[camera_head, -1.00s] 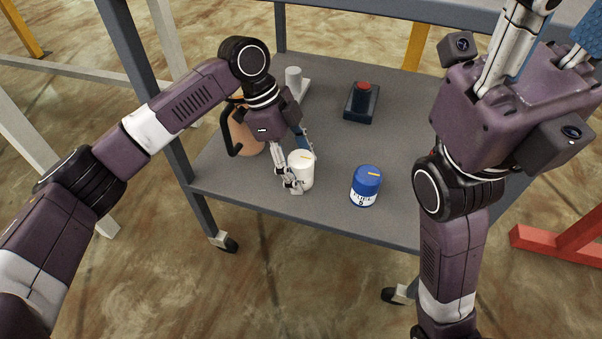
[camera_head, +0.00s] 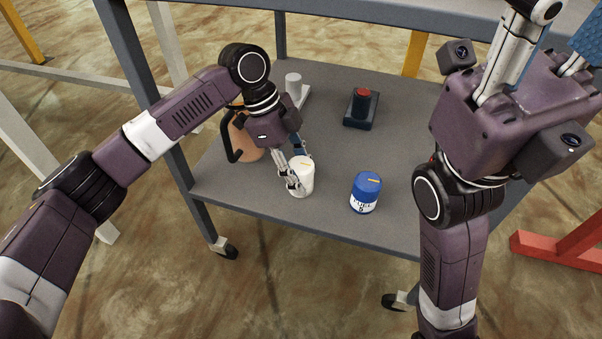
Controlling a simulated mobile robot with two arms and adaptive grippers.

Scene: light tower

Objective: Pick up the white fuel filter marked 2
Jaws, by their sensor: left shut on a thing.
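The white fuel filter (camera_head: 304,177) stands near the front edge of the grey cart shelf, with a short yellow mark on its top. I cannot read a number on it. My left gripper (camera_head: 297,177) reaches down to it from the upper left and is shut on it. Its fingers hide part of the filter's left side. Whether the filter is clear of the shelf I cannot tell. My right gripper (camera_head: 530,40) is raised at the upper right, close to the camera and away from the filter. Its fingertips are not clear in the picture.
A blue fuel canister (camera_head: 366,192) stands right of the filter. A dark box with a red button (camera_head: 361,107) is behind. An orange-tan jug with a black handle (camera_head: 243,137) and a light grey piece (camera_head: 294,88) stand at the left. The shelf (camera_head: 335,145) is bare mid-right.

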